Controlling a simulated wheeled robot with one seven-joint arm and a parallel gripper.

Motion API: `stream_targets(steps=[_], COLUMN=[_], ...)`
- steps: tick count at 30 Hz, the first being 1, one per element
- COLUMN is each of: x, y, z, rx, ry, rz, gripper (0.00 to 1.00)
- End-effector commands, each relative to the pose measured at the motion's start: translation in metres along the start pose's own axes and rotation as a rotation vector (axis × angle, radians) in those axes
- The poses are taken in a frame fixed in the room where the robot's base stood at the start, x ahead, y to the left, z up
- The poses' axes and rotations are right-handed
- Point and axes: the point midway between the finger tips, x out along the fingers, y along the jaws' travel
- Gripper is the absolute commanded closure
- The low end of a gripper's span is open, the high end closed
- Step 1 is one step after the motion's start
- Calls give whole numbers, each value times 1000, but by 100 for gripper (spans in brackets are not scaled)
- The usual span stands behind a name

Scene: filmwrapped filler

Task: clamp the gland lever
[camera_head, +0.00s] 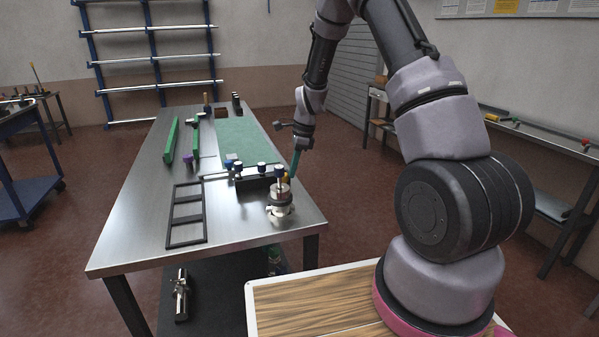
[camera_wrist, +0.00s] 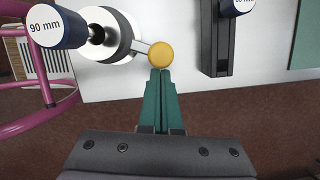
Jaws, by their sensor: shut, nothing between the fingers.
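The gland (camera_head: 280,207) is a round metal body at the near right corner of the steel table. A blue-capped post marked 90 mm (camera_wrist: 52,27) stands on it. In the wrist view its lever (camera_wrist: 141,46) is a short metal arm pointing right, ending in a yellow knob (camera_wrist: 161,54). My gripper (camera_wrist: 160,72) has green fingers, shut together and empty. In that view the fingertips lie right at the knob's lower edge; I cannot tell whether they touch it. In the head view my gripper (camera_head: 293,174) hangs just behind the gland.
A dark block with several blue-capped pieces (camera_head: 255,183) stands left of the gland; its end shows in the wrist view (camera_wrist: 221,45). A black frame (camera_head: 187,212), green bars (camera_head: 171,142) and a green mat (camera_head: 240,140) lie on the table. A pink tubular hoop (camera_wrist: 45,95) is at left.

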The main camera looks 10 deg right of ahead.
Motion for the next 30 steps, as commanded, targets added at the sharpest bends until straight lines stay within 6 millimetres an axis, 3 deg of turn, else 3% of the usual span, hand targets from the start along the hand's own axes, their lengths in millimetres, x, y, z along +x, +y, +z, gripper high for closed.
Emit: stream_targets(steps=[15,30], x=[7,8], y=[-12,-12], z=[28,34], rx=[-327,-388], ry=[0,0], rz=[81,96], gripper=[100,100])
